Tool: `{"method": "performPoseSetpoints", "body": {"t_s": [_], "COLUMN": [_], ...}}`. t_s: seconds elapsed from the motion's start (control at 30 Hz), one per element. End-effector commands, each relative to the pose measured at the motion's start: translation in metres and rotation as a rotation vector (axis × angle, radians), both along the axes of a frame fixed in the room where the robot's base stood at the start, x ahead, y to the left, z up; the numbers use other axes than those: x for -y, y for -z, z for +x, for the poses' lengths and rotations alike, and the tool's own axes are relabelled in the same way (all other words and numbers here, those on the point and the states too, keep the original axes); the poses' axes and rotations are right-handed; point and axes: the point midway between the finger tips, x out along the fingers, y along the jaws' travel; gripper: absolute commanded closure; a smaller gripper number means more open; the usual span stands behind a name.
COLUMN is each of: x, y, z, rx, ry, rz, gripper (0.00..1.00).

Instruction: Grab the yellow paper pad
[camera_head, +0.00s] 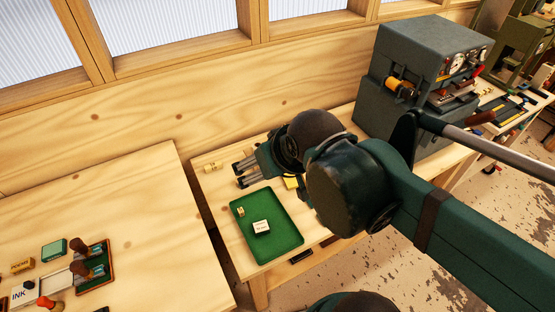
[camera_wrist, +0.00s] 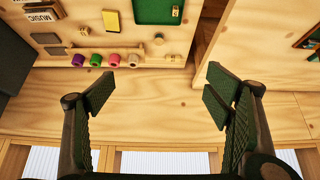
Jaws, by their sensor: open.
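A flat yellow paper pad (camera_wrist: 111,20) lies on the wooden table near the top of the wrist view, left of a green tray (camera_wrist: 155,8). In the head view a sliver of yellow (camera_head: 291,183) shows beside my arm, which hides most of that area. My gripper (camera_head: 239,175) is open and empty above the table's back part, with its fingers pointing left in the head view. In the wrist view my two fingers (camera_wrist: 160,93) are wide apart, with only bare wood seen between them. The pad is beyond the fingertips, not between them.
Several coloured rolls (camera_wrist: 96,59) stand in a row between the pad and the wooden back wall (camera_wrist: 160,95). A lettered block (camera_wrist: 38,17) lies left of the pad. A white box (camera_head: 261,227) sits on the green tray. A large grey machine (camera_head: 420,65) stands at right.

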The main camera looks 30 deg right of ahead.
Motion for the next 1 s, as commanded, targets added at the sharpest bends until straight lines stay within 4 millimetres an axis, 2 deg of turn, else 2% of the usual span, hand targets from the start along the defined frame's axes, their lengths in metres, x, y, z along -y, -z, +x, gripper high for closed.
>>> {"method": "performPoseSetpoints", "body": {"t_s": [0.37, 1.0], "x": [0.007, 0.043], "y": [0.005, 0.042], "z": [0.013, 0.073], "rx": [-0.03, -0.182], "ry": [-0.055, -0.326], "rz": [-0.053, -0.269], "gripper": [0.22, 0.22]}}
